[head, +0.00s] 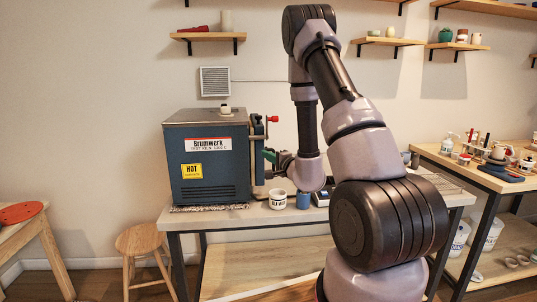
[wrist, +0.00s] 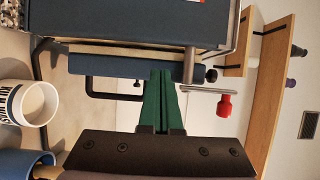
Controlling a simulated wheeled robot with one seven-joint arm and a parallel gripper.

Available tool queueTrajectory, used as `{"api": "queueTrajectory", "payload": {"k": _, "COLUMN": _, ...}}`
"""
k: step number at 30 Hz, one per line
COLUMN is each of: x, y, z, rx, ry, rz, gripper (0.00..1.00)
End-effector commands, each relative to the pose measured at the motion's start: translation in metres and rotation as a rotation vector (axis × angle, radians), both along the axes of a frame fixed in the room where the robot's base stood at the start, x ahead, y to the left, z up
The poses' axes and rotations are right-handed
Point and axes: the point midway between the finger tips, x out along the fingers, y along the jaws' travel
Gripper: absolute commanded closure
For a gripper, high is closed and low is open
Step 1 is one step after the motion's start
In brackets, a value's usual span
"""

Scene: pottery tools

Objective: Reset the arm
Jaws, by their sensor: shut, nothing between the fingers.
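My gripper (head: 268,155) is beside the right side of the blue kiln (head: 208,160), in front of the wall. In the wrist view, its green fingers (wrist: 162,82) are together and empty. Their tips overlap the edge of a blue slab, apparently the kiln door (wrist: 110,64); I cannot tell whether they touch it. A red-knobbed handle (wrist: 224,105) lies to the right of the fingers. My arm reaches up from the right foreground, bends high, and comes down behind the bench front.
A white lettered cup (head: 278,200) and a blue cup (head: 303,200) stand on the bench (head: 240,217) below my gripper. A wooden stool (head: 143,240) is at left. A tool table (head: 480,178) stands at right, and shelves (head: 208,35) hang above.

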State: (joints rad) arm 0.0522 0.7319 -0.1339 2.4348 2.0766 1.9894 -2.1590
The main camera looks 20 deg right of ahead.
Motion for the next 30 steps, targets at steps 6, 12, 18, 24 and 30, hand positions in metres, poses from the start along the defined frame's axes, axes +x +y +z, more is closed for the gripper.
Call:
{"api": "queueTrajectory", "payload": {"k": 6, "x": -0.003, "y": 0.009, "z": 0.008, "rx": 0.013, "ry": -0.004, "rz": 0.026, "gripper": 1.0}}
{"api": "queueTrajectory", "payload": {"k": 12, "x": -0.023, "y": 0.075, "z": 0.077, "rx": 0.123, "ry": 0.002, "rz": 0.323, "gripper": 1.0}}
{"api": "queueTrajectory", "payload": {"k": 18, "x": -0.1, "y": 0.154, "z": 0.151, "rx": 0.124, "ry": 0.124, "rz": 0.748, "gripper": 1.0}}
{"api": "queueTrajectory", "payload": {"k": 24, "x": -0.194, "y": 0.184, "z": 0.18, "rx": -0.074, "ry": 0.328, "rz": 1.018, "gripper": 1.0}}
{"api": "queueTrajectory", "payload": {"k": 30, "x": -0.267, "y": 0.164, "z": 0.181, "rx": -0.407, "ry": 0.529, "rz": 1.049, "gripper": 1.0}}
